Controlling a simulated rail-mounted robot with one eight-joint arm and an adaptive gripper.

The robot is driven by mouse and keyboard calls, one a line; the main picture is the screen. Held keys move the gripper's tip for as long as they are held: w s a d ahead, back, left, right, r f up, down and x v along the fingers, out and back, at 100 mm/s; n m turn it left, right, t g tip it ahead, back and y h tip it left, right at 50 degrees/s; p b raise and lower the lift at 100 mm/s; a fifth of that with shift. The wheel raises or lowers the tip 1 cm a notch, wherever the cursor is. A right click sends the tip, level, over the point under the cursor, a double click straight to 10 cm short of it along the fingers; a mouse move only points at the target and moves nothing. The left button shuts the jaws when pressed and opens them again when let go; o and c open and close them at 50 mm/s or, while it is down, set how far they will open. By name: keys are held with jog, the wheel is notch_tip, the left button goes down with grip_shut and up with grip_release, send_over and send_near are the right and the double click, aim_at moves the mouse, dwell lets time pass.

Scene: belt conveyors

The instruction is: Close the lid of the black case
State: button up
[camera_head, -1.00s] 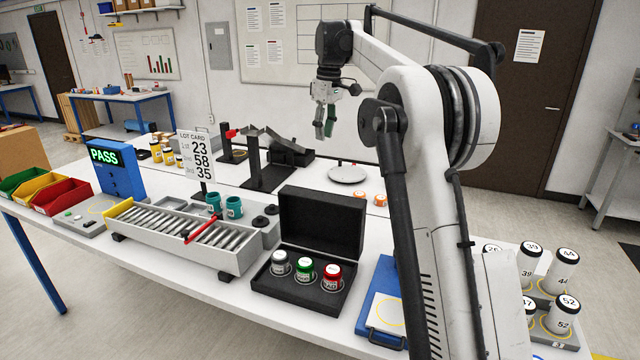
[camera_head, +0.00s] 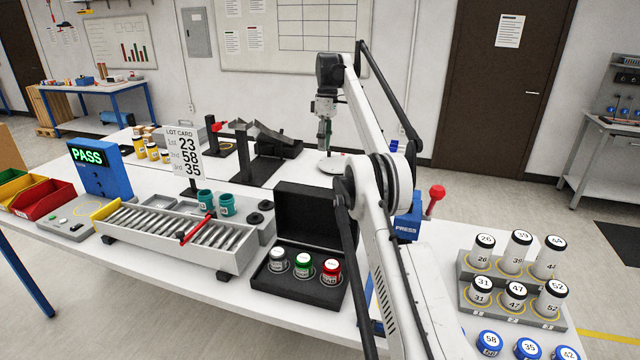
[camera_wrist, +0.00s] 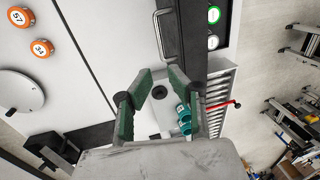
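The black case stands open on the table in the head view, with its lid (camera_head: 312,216) upright at the back of its base (camera_head: 300,292). My gripper (camera_head: 325,140) hangs above the table beyond the case, pointing down and apart from the lid. In the wrist view its green-padded fingers (camera_wrist: 160,76) are spread with nothing held between them. The lid also shows there as a dark strip (camera_wrist: 184,40) above the fingertips, with a white and a green jar cap beside it.
A roller conveyor (camera_head: 235,262) with a red lever and two teal jars (camera_head: 205,199) stands left of the case. A blue press (camera_head: 407,225) and a rack of white bottles (camera_head: 515,295) are to the right. A lot card (camera_head: 182,150) stands behind the conveyor.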

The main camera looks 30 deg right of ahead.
jog(key=shift+s+a+f+b, duration=0.3)
jog(key=shift+f+b, duration=0.1)
jog(key=shift+f, duration=1.8)
jog(key=shift+s+a+f+b, duration=0.3)
jog(key=shift+f+b, duration=0.15)
jog(key=shift+f, duration=1.8)
jog(key=shift+s+a+f+b, duration=0.3)
jog(key=shift+f+b, duration=0.1)
jog(key=shift+f, duration=1.8)
jog(key=shift+c, duration=0.2)
grip_shut()
